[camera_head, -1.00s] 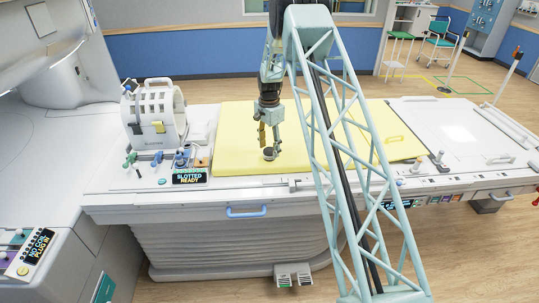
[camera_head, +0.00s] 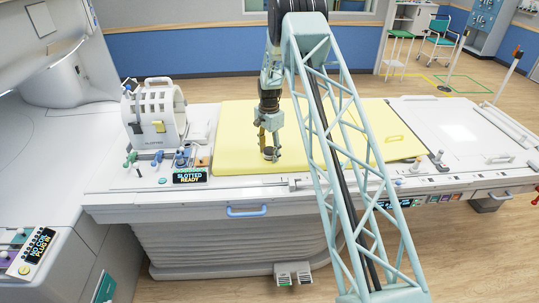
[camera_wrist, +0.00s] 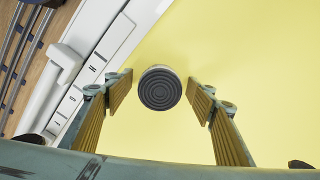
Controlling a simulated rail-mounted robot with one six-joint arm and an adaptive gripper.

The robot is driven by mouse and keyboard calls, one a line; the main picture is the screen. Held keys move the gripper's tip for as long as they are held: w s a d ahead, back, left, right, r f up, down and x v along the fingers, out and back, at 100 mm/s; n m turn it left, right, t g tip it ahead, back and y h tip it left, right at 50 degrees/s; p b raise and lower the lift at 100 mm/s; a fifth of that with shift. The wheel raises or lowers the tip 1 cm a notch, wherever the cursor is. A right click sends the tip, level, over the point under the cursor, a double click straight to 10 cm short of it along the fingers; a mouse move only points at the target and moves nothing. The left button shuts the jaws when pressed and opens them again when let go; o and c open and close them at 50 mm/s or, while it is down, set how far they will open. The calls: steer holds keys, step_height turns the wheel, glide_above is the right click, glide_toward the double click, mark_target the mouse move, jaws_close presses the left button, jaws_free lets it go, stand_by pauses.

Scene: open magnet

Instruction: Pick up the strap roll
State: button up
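The strap roll (camera_wrist: 159,88) is a dark grey disc with a spiral top and a pale side, lying on the yellow pad (camera_wrist: 240,50). In the head view the strap roll (camera_head: 269,154) is on the pad near its front edge, partly covered by my gripper. My gripper (camera_head: 268,146) points down over it. In the wrist view my gripper (camera_wrist: 160,92) is open, with one ribbed finger on each side of the roll. A gap shows between each finger and the roll.
A white slotted coil (camera_head: 155,115) stands on the table left of the pad. Small coloured fittings (camera_head: 185,157) and a "SLOTTED READY" display (camera_head: 190,176) lie near it. A white board (camera_head: 455,132) is at the right. The pad around the roll is clear.

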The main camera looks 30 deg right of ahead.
mark_target(269, 150)
steer(key=c, duration=0.9)
steer(key=shift+r, duration=0.1)
steer(key=shift+r+b, duration=0.4)
steer(key=shift+r, duration=1.35)
steer(key=s+d, duration=0.3)
steer(key=s, duration=0.1)
steer(key=s+d+r+b, duration=0.1)
steer(key=s+d, duration=0.1)
steer(key=s, duration=0.3)
steer(key=s+d+b, duration=0.1)
steer(key=s+d, duration=0.2)
steer(key=s, duration=0.1)
steer(key=shift+s+d+r, duration=0.15)
steer(key=shift+s+d, duration=0.05)
steer(key=shift+d, duration=0.15)
